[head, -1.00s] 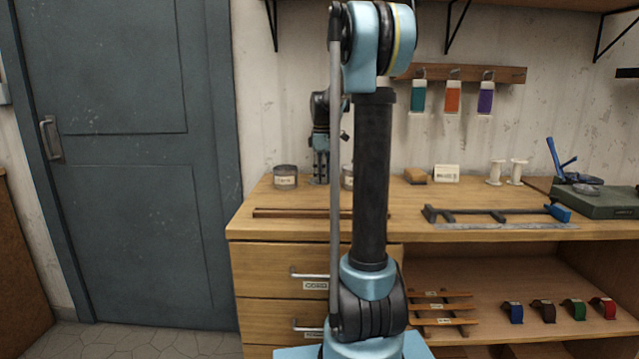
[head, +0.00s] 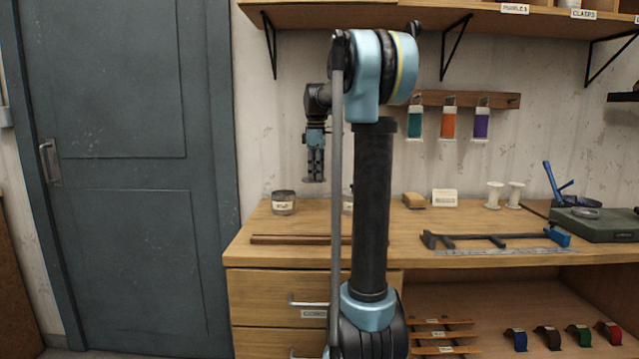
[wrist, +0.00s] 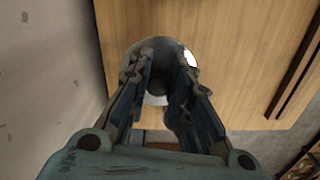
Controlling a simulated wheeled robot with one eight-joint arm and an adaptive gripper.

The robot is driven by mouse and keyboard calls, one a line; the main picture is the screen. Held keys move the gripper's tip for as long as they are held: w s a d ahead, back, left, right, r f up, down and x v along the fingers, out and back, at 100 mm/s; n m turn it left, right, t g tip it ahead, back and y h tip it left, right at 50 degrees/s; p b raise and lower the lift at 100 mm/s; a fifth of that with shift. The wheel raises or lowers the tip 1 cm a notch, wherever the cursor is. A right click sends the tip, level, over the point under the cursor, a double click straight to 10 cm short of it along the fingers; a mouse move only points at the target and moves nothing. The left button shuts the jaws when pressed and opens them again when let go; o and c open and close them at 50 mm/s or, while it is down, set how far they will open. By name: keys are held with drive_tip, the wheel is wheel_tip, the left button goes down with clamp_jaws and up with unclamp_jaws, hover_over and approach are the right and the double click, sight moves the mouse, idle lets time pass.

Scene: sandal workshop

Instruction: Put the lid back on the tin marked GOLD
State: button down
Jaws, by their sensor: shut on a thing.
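My gripper (head: 314,168) hangs fingers down above the bench. It is shut on a thin round lid (head: 314,180), held clear of the bench top. In the wrist view the grey lid (wrist: 160,98) shows between and beyond the fingers. One tin (head: 283,204) with a pale label stands on the bench, below and left of my gripper; its label is too small to read. A second tin (head: 347,203) is mostly hidden behind my arm. I cannot tell which tin is marked GOLD.
A wooden strip (head: 290,239) lies along the bench's front edge. To the right are a wooden block (head: 414,200), a small card (head: 445,198), two white spools (head: 494,195), and a blue-handled clamp (head: 490,240).

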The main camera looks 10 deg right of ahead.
drive_tip(key=s+a+r, duration=0.2)
drive_tip(key=a, duration=0.4)
drive_tip(key=s+a+r, duration=0.1)
drive_tip(key=a+r, duration=0.1)
drive_tip(key=a, duration=0.3)
wheel_tip(320, 180, down, 7)
drive_tip(key=shift+r, duration=0.15)
drive_tip(key=shift+s+a, duration=0.1)
idle(2.3)
drive_tip(key=c, duration=0.9)
unclamp_jaws()
drive_tip(key=shift+r, duration=3.35)
